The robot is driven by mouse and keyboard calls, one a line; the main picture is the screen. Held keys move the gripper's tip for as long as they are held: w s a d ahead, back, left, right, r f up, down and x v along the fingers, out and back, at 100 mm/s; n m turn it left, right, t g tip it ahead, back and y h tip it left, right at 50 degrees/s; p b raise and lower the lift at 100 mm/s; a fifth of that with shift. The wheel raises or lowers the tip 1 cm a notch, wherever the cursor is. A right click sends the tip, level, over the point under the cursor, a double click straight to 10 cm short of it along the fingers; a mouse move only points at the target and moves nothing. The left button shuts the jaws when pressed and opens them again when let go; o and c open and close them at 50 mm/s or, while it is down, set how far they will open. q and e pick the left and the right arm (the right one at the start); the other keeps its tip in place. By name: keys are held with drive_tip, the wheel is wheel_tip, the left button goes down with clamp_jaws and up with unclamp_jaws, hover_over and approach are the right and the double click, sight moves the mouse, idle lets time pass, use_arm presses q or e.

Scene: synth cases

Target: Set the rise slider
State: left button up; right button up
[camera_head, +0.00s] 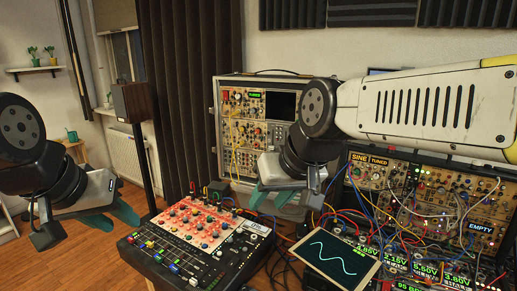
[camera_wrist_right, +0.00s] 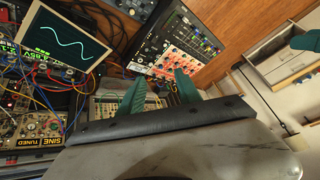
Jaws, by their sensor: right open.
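The rise slider cannot be singled out by its label in either view. A black mixer (camera_head: 190,262) with a red and cream knob panel (camera_head: 196,221) has a row of slider caps (camera_head: 165,254) at its left front; it also shows in the right wrist view (camera_wrist_right: 160,48). My right gripper (camera_head: 272,197) is open and empty, above and behind the mixer's right side. Its two teal fingers (camera_wrist_right: 160,92) stand apart in the right wrist view. My left gripper (camera_head: 112,217) hangs left of the mixer, apart from it; its finger gap is unclear.
A tilted screen (camera_head: 336,255) with a sine wave stands right of the mixer. A modular rack (camera_head: 430,200) labelled SINE, TUNED and EMPTY has many patch cables. Another rack (camera_head: 240,120) stands behind. A speaker (camera_head: 133,101) is on a stand. My right forearm covers the upper right.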

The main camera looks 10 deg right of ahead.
idle(0.3)
drive_tip(key=w+a+m+t+y, duration=0.2)
drive_tip(key=w, duration=1.2)
drive_tip(key=m+t+h, duration=0.6)
drive_tip(key=h, duration=0.9)
approach(271, 148)
drive_tip(key=x, duration=0.8)
drive_tip(key=shift+w, duration=0.1)
